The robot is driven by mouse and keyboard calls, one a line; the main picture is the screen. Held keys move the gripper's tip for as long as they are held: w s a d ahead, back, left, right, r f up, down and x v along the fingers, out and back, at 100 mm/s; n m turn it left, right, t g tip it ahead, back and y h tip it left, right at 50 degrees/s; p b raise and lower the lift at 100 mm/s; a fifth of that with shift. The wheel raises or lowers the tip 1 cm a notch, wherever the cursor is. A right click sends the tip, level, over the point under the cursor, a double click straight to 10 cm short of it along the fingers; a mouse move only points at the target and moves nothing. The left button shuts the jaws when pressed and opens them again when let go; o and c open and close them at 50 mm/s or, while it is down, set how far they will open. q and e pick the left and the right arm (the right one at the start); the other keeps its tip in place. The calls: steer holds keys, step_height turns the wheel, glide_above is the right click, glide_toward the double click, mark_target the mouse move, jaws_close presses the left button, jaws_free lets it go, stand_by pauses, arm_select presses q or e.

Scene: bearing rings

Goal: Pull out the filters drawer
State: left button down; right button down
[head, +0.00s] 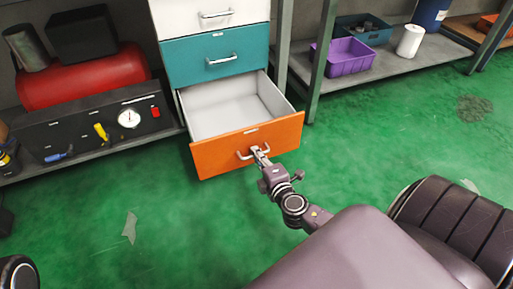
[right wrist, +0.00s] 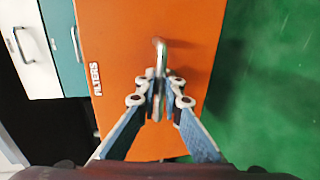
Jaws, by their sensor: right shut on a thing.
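The filters drawer (head: 230,148) is the orange-fronted bottom drawer of a cabinet, and it stands pulled out. Its grey inside looks empty. Its orange front, with the label "FILTERS" (right wrist: 95,79), fills the middle of the right wrist view. My right gripper (head: 261,154) is shut on the drawer's handle (head: 243,155); the handle also shows between the fingers in the right wrist view (right wrist: 160,46). My left gripper is not in view.
A teal drawer (head: 215,60) and a white drawer (head: 205,15) above are shut. A low shelf with a red tank (head: 85,80) and gauge panel stands left. A shelf with a purple bin (head: 343,58) stands right. The green floor (head: 120,220) in front is clear.

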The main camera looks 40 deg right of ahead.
steer(key=c, duration=2.3)
jaws_free()
steer(key=shift+c, duration=0.2)
steer(key=v, duration=1.2)
